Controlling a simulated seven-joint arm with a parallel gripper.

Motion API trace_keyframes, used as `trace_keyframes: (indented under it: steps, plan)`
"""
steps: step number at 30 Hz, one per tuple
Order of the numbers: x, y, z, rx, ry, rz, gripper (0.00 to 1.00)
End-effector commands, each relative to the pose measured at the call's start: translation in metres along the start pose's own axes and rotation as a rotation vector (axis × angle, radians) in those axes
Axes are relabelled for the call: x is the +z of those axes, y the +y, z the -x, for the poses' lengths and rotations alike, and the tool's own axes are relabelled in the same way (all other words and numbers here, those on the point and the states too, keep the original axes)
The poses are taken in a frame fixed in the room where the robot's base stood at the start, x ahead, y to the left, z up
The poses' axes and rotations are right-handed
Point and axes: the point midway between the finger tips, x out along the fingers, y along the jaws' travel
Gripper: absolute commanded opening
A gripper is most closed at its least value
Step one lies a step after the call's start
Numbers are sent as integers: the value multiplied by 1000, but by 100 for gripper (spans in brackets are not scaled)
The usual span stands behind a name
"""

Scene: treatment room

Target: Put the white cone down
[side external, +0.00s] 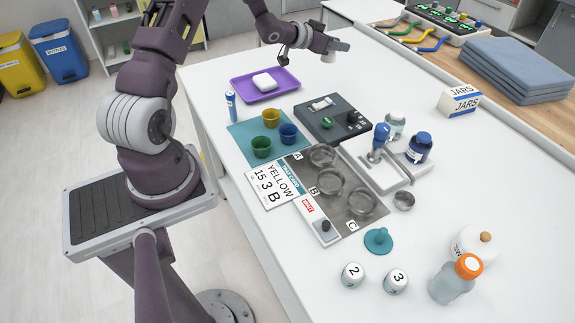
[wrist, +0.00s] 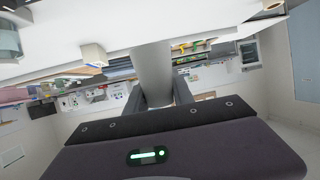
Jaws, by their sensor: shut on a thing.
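My gripper (side external: 338,46) is raised above the far part of the white table, past the purple tray. In the wrist view, its two dark fingers (wrist: 158,92) are shut on a pale grey-white tapered piece, the white cone (wrist: 152,68). The cone also shows small in the side view (side external: 328,57), hanging just below the gripper and clear of the table. Its end between the fingers is hidden.
The white table (side external: 215,78) has free room around the gripper. A purple tray (side external: 244,89) holds a white block (side external: 264,81). A dark device (side external: 340,128), coloured cups on a teal mat (side external: 238,131), a JARS box (side external: 459,100) and folded blue cloths (side external: 520,66) stand nearby.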

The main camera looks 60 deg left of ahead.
Motion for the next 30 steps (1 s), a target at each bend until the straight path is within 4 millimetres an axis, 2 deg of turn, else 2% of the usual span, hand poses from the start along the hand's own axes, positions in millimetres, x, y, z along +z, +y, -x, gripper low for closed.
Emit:
trace_keyframes:
  steps: [5, 9, 13, 18, 24, 27, 30]
  plan:
    - [30, 70, 43, 321, -3, -128, 0]
    - [59, 131, 102, 616, -3, -247, 0]
    - [79, 173, 162, 843, -2, -343, 0]
    - [93, 200, 219, 1026, 0, -421, 0]
    - [101, 214, 260, 1148, 0, -474, 0]
    - [105, 218, 275, 1191, -1, -490, 0]
    - [121, 217, 267, 1188, -2, -486, 0]
